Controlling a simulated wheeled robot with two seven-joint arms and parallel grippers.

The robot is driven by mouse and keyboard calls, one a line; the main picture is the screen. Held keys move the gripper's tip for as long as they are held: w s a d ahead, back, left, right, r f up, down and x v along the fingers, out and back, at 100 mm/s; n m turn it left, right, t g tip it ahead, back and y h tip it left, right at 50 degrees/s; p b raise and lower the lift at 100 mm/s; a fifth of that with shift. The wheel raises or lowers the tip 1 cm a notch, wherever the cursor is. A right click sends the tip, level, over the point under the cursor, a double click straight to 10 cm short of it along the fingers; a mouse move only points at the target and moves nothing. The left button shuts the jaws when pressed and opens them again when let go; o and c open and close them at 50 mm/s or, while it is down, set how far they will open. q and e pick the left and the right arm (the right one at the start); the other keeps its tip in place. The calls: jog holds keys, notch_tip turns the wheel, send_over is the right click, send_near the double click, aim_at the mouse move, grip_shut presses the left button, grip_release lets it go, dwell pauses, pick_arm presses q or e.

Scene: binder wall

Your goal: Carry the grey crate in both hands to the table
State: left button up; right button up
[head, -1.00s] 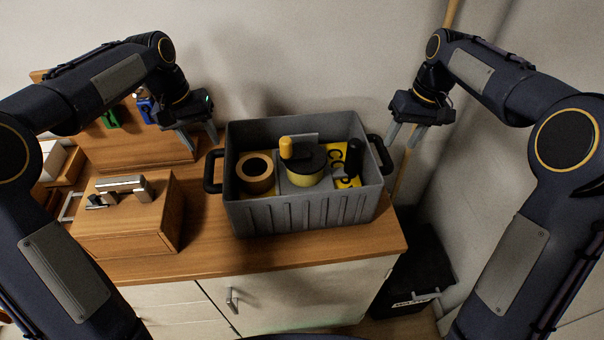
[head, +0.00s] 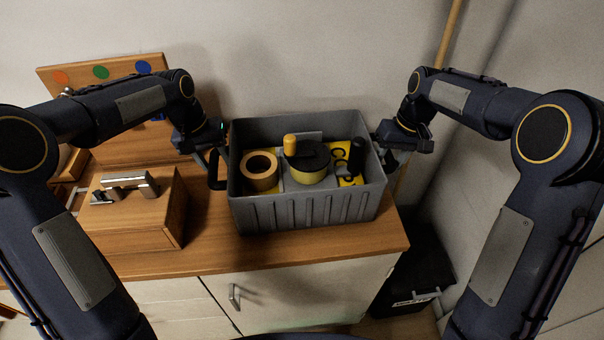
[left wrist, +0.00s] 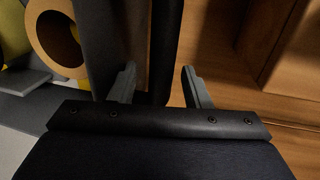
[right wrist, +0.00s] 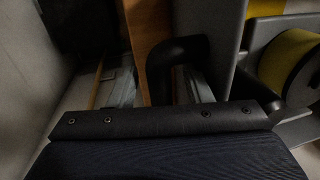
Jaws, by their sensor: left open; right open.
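The grey crate (head: 305,208) stands on the wooden counter, with a black handle at each end. It holds a tape roll (head: 260,170), a yellow-and-black round item (head: 307,163) and other small things. My left gripper (head: 212,160) is open at the left handle (head: 214,172); in the left wrist view the handle bar (left wrist: 166,50) runs between its fingers (left wrist: 160,88). My right gripper (head: 389,158) is open at the right end. In the right wrist view the right handle (right wrist: 172,55) lies between its fingers (right wrist: 160,88). I cannot tell whether either gripper touches its handle.
A wooden box (head: 135,215) with metal pieces on top stands left of the crate on the counter (head: 290,258). A board with coloured dots (head: 100,72) is behind it. A black bin (head: 418,275) stands on the floor at right, near the wall and a pole (head: 449,35).

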pick_arm(q)
grip_shut()
pick_arm(e)
grip_shut()
dwell(1.2)
